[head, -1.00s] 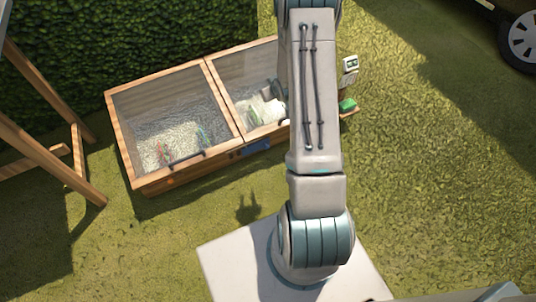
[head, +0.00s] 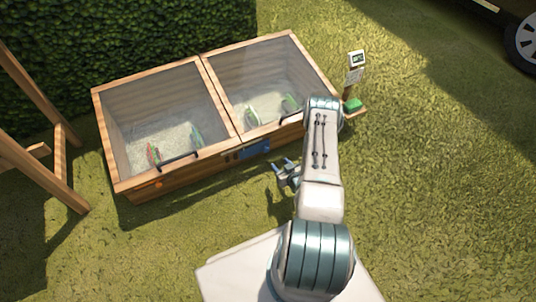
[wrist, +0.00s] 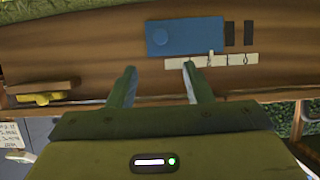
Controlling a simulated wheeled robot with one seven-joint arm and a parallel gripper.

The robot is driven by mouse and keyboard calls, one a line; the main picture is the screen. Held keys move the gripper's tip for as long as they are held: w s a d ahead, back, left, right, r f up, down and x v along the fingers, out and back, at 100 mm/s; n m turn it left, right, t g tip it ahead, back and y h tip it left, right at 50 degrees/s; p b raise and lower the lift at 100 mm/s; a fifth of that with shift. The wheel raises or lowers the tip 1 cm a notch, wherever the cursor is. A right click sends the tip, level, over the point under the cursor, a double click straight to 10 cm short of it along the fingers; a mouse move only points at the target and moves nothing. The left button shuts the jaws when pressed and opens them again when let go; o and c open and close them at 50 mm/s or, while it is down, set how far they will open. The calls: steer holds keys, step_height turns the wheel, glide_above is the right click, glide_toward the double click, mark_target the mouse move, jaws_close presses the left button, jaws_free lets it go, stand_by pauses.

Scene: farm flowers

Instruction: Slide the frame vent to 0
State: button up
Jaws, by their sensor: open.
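The frame vent is a blue sliding plate (head: 255,150) on the front wall of the wooden cold frame (head: 150,188). In the wrist view the blue plate (wrist: 185,37) has two dark slots (wrist: 238,33) to its right and a pale marked strip (wrist: 235,60) below it. A small pale pointer stands over the strip; its marks are too small to read surely. My gripper (head: 284,172) is open and empty in front of the wall, apart from the plate. In the wrist view its fingertips (wrist: 159,68) point toward the wall, below the plate in the picture.
Two glazed lids (head: 165,120) with dark handles cover the frame, with plants inside. A small post with a display (head: 357,59) and a green item (head: 353,105) stand at its right end. Wooden legs (head: 62,150) stand at left. Grass in front is mostly clear.

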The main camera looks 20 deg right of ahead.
mark_target(267, 150)
steer(key=b+x, duration=0.5)
steer(key=x, duration=0.7)
steer(key=shift+f, duration=0.15)
steer(key=shift+w+a+f+b, duration=0.1)
steer(key=shift+w+b, duration=0.25)
steer(key=shift+w, duration=0.25)
